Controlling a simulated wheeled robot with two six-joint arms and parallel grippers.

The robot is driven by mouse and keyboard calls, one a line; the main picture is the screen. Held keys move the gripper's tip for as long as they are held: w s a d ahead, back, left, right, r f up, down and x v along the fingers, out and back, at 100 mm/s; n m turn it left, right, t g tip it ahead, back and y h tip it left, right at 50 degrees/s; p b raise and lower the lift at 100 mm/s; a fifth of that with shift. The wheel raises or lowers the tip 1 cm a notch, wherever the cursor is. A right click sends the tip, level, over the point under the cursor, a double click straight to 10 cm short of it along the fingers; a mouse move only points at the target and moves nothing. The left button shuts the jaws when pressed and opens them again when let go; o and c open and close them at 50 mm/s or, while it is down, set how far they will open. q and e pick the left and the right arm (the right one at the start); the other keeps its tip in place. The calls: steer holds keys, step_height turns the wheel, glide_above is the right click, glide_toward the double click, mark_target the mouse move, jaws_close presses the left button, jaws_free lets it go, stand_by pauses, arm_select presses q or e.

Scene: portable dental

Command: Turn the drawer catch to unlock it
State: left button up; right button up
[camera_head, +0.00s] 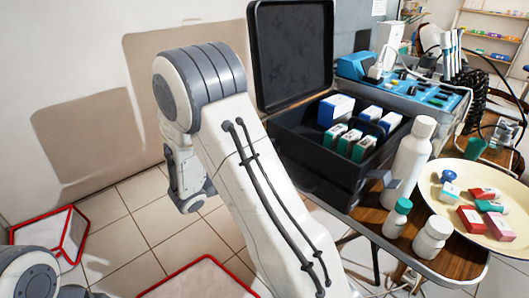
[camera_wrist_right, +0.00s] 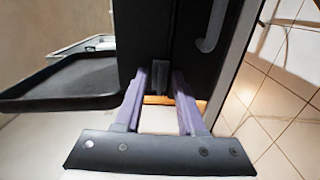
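The black case (camera_head: 300,137) stands on the wooden table with its lid (camera_head: 292,55) raised and small boxes inside. In the right wrist view the case's dark side wall (camera_wrist_right: 190,35) is close in front of my right gripper (camera_wrist_right: 160,78). The two purple fingers are apart. A small dark block, seemingly the catch (camera_wrist_right: 158,77), shows between or just beyond the fingertips; I cannot tell whether they touch it.
A white bottle (camera_head: 412,155), smaller bottles (camera_head: 432,238) and a cream plate (camera_head: 452,215) with small boxes stand right of the case. A blue device (camera_head: 420,92) is behind. Red-edged white bins (camera_head: 60,235) stand on the floor at left. Open floor lies left of the table.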

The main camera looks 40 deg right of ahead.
steer(key=shift+a, duration=0.15)
steer(key=a, duration=1)
steer(key=shift+s+a+p, duration=0.15)
steer(key=shift+s+p, duration=0.2)
steer(key=shift+p, duration=0.05)
